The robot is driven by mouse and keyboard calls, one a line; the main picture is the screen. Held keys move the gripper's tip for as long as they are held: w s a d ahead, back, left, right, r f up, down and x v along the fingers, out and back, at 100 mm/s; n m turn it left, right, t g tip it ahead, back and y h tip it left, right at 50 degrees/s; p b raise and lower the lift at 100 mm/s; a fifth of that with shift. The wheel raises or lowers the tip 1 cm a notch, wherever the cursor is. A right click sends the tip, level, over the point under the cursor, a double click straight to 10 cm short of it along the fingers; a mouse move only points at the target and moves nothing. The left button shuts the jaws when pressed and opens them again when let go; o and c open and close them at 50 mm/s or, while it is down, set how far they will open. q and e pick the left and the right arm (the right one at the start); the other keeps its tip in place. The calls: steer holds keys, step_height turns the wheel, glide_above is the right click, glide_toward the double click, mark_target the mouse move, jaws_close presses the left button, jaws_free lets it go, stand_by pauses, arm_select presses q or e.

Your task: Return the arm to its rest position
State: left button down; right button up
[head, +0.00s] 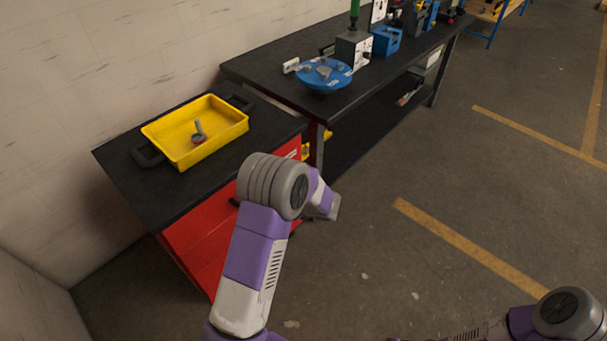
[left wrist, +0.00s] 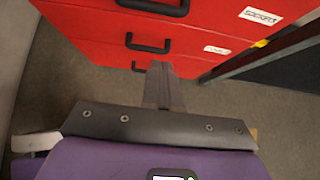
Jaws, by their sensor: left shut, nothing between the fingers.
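My left arm (head: 262,240) rises from the bottom of the head view and bends in front of the red cabinet (head: 203,243). Its far end points down to the right, and the gripper is hidden there.
A yellow tray (head: 235,133) holding a small grey part (head: 198,130) sits on the black cabinet top. The long black workbench (head: 283,84) carries a blue round plate (head: 325,75) and several devices. Open floor (head: 390,265) lies to the right.

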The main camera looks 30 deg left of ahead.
arm_select(q)
steer(key=s+d+f+n+g+h, duration=0.4)
steer(key=s+d+f+n+h, duration=0.25)
steer(key=s+d+f, duration=0.5)
steer(key=s+d+f+n+t+h, duration=0.1)
steer(key=s+d+f+n+h, duration=0.1)
steer(key=s+d+n, duration=0.3)
steer(key=s+d+f+n+t+h, duration=0.1)
steer(key=s+d+f+n+h, duration=0.1)
steer(key=s+d+n+h, duration=0.3)
steer(key=s+d+n, duration=0.1)
steer(key=d+n, duration=0.2)
steer(key=n, duration=0.4)
steer(key=shift+f, duration=0.3)
steer(key=shift+d, duration=0.1)
